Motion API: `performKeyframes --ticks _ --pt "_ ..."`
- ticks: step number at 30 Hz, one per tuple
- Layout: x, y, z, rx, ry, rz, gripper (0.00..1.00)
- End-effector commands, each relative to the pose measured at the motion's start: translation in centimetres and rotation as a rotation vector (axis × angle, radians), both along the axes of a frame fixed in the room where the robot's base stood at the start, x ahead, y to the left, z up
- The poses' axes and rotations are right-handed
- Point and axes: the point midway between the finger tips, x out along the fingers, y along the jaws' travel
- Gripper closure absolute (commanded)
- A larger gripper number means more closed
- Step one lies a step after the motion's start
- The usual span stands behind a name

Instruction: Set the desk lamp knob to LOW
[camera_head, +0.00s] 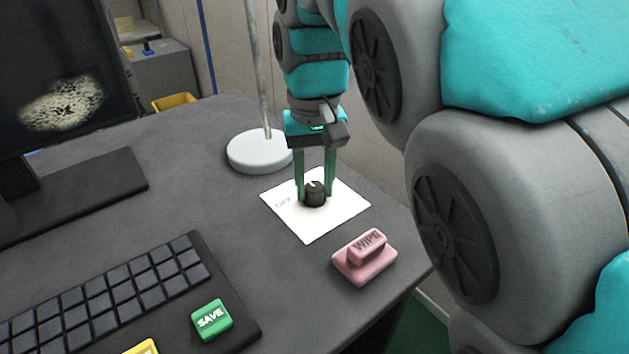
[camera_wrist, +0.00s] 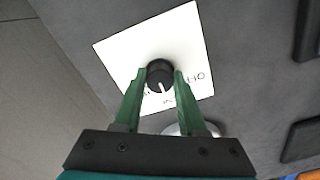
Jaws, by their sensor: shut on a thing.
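The black round knob (camera_head: 315,194) stands on a white card (camera_head: 310,228) on the dark desk. It also shows in the wrist view (camera_wrist: 159,73). My gripper (camera_head: 316,190) points down with one green finger on each side of the knob, shut on it. In the wrist view, the knob's white pointer line faces down, toward small lettering by the fingers that I cannot read. The OFF label shows on the card to the left of the knob in the head view. The desk lamp's pale round base (camera_head: 250,153) and pole stand behind the card.
A pink WIPE block (camera_head: 364,257) lies in front of the card, near the desk's right edge. A keyboard (camera_head: 110,290), a green SAVE key (camera_head: 211,319) and a monitor (camera_head: 65,75) are on the left. Bare desk lies between keyboard and card.

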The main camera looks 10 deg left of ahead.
Motion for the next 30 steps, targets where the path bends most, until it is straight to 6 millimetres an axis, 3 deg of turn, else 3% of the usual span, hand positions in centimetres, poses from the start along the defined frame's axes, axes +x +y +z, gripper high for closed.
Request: performKeyframes --ticks 2,3,11,23,30 --pt "0.0 0.0 0.0 0.001 -0.002 0.001 1.0" --pt "0.0 0.0 0.0 0.001 -0.002 0.001 0.59" --pt "0.0 0.0 0.0 0.0 -0.001 0.001 0.3" --pt "0.0 0.0 0.4 0.001 -0.001 0.001 0.3" --pt "0.1 0.1 2.6 0.003 -0.005 0.001 0.3"
